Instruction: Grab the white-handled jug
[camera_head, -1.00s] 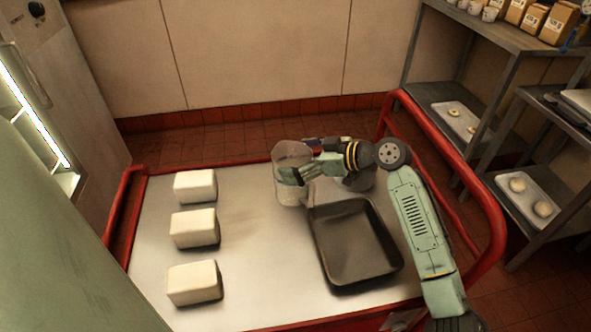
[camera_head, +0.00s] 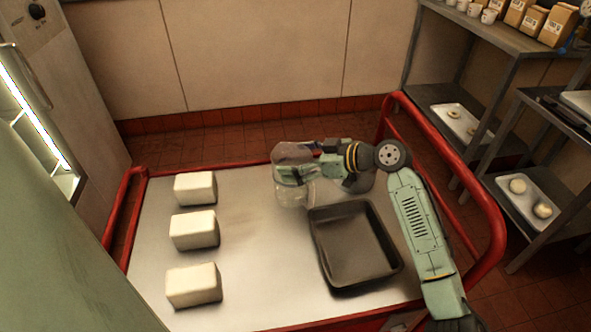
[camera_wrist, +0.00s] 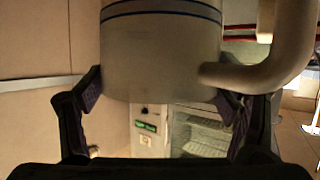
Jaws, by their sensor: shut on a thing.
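The jug (camera_head: 288,190) is a pale, see-through vessel near the back edge of the cart top, left of my arm. My gripper (camera_head: 300,172) comes at it from the right and is shut on its body. In the wrist view the jug (camera_wrist: 160,55) fills the upper middle, with a dark blue band near its top. Its pale curved handle (camera_wrist: 275,72) is on the right side, outside the fingers. My gripper's fingers (camera_wrist: 160,98) press on both sides of the body. Whether its base touches the cart is hard to tell.
The steel cart top (camera_head: 250,240) has red rails. A dark empty tray (camera_head: 355,245) lies just in front of the jug. White blocks (camera_head: 194,230) stand in a row at left. Shelves (camera_head: 455,30) stand at right.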

